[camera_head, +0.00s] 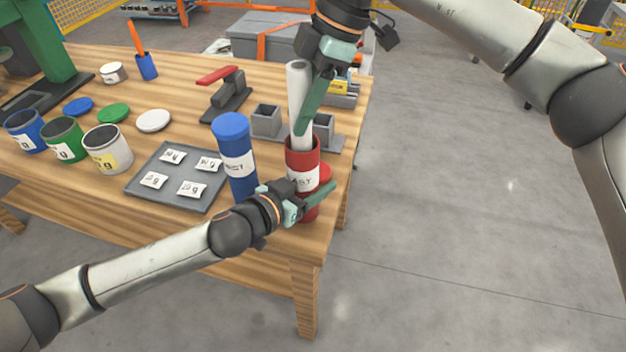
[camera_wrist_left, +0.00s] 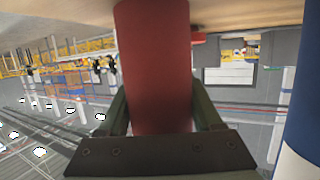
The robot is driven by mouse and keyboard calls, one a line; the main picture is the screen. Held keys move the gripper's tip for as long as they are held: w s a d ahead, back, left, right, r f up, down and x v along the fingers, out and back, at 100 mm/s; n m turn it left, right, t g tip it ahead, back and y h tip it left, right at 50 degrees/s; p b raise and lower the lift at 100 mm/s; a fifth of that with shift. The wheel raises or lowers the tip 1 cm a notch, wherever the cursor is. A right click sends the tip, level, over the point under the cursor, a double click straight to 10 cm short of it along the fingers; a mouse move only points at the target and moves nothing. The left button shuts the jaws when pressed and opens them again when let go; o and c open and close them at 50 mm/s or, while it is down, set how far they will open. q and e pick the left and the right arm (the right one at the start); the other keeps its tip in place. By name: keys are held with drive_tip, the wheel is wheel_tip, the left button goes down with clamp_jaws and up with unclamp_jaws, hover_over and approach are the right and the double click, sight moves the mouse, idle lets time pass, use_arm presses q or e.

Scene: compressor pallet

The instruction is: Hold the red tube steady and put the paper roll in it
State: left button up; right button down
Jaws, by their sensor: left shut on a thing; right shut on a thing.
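The red tube (camera_head: 303,158) stands upright near the right edge of the wooden table, with a white label around it. My left gripper (camera_head: 318,199) is shut on the lower part of the red tube. The left wrist view shows the tube (camera_wrist_left: 155,65) between its two fingers. The white paper roll (camera_head: 299,92) is upright, with its lower end at the red tube's mouth. It seems to be partly inside, but the rim hides how deep. My right gripper (camera_head: 312,108) is shut on the paper roll from above and the right.
A blue capped tube (camera_head: 235,155) stands just left of the red tube. A grey tray (camera_head: 139,187) with several labelled packets lies further left. A grey holder (camera_head: 266,121) and a red-handled press (camera_head: 228,97) stand behind. A red round lid partly shows behind the red tube.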

drive_tip(key=shift+c, duration=1.9)
unclamp_jaws()
drive_tip(key=s+v, duration=0.1)
drive_tip(key=v, duration=1.1)
drive_tip(key=shift+w, duration=0.45)
use_arm(q)
drive_tip(key=o, duration=1.4)
